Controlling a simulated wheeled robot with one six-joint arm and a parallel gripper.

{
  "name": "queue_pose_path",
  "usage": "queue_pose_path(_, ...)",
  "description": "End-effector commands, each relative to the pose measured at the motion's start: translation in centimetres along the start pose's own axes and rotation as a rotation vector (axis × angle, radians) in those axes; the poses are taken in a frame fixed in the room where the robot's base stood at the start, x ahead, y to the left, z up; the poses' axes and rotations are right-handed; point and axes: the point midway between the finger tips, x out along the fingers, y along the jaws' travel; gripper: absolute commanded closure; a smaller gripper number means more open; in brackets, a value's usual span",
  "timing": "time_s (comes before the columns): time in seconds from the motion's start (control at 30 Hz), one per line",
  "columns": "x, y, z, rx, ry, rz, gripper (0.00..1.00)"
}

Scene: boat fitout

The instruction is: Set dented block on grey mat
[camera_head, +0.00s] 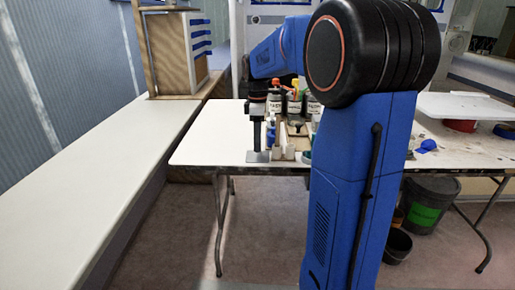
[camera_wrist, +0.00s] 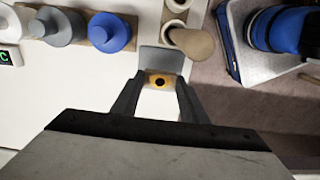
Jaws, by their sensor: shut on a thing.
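The dented block (camera_wrist: 160,81) is small and yellow-tan with a dark round dent in its top. In the wrist view it sits between the fingertips of my gripper (camera_wrist: 160,78), which is shut on it. The grey mat (camera_wrist: 161,59) is a small flat square just beyond the block, and the block overlaps its near edge in the picture. I cannot tell whether the block touches the mat. In the head view my gripper (camera_head: 257,146) points down over the grey mat (camera_head: 257,157) near the table's front edge. The block cannot be made out there.
In the wrist view a blue-topped bottle (camera_wrist: 109,32) and a grey-topped bottle (camera_wrist: 56,28) stand left of the mat. A tan cylindrical piece (camera_wrist: 191,43) is close at its right. The white tabletop (camera_head: 206,146) is clear to the left. A bucket (camera_head: 430,190) stands below.

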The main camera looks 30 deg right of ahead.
Motion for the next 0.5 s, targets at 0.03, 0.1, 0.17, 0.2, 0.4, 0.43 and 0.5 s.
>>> queue_pose_path(0.03,0.6,0.0,0.0,0.000,0.000,-0.001,0.81)
queue_pose_path(0.1,1.5,0.0,0.0,0.000,-0.001,-0.002,0.81)
queue_pose_path(0.17,2.3,0.0,0.0,0.000,0.000,-0.001,0.81)
queue_pose_path(0.2,2.7,0.0,0.0,0.000,0.000,-0.001,0.81)
queue_pose_path(0.4,3.1,0.0,0.0,0.000,0.000,0.001,0.81)
queue_pose_path(0.43,3.1,0.0,0.0,0.000,0.000,0.001,0.81)
queue_pose_path(0.5,3.1,0.0,0.0,0.000,0.000,0.001,0.81)
